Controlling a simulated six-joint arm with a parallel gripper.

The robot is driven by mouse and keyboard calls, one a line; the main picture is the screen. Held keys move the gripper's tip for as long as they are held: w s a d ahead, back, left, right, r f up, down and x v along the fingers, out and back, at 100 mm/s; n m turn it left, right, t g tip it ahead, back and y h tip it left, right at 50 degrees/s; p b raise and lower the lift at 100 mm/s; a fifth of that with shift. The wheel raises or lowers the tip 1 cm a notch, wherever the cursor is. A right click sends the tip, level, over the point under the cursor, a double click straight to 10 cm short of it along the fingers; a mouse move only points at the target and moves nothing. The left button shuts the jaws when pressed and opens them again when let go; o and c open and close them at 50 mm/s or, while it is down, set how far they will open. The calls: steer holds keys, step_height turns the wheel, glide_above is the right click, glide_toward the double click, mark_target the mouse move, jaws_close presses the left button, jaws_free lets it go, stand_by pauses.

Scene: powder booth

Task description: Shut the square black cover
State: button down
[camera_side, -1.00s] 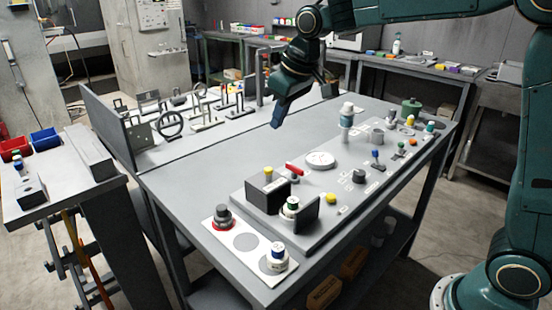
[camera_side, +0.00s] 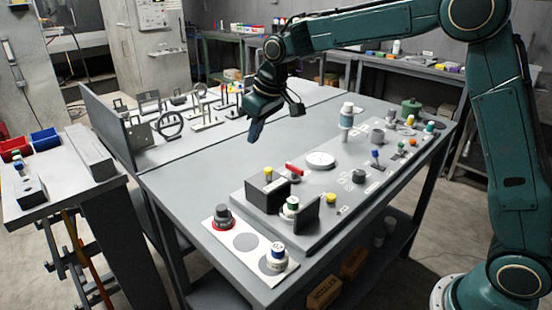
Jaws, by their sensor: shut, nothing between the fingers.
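A square black cover (camera_side: 307,213) stands upright, open, at the near end of the grey panel. Just left of it is a small white part with a green top (camera_side: 290,205), partly beside the cover's face. A dark box (camera_side: 266,193) with a yellow-topped part on it stands just behind these. My gripper (camera_side: 254,136) is shut and empty, pointing down above the table, behind and apart from the cover. How the cover is hinged is too small to tell.
A red handle (camera_side: 294,170), a white round disc (camera_side: 320,160) and several knobs stand on the panel (camera_side: 330,230). A white plate (camera_side: 224,241) with a red-and-grey knob and a blue-topped jar lies at the front. The table left of the panel is clear.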

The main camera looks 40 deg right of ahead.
glide_above(256, 177)
steer(key=w, duration=0.2)
step_height(256, 177, down, 8)
steer(key=shift+s+d+r, duration=0.15)
steer(key=shift+s+r, duration=0.05)
steer(key=shift+s, duration=0.75)
steer(key=shift+s+d+r, duration=0.15)
steer(key=shift+s, duration=0.75)
steer(key=shift+s+f, duration=0.1)
steer(key=shift+s, duration=4.5)
steer(key=shift+w, duration=0.1)
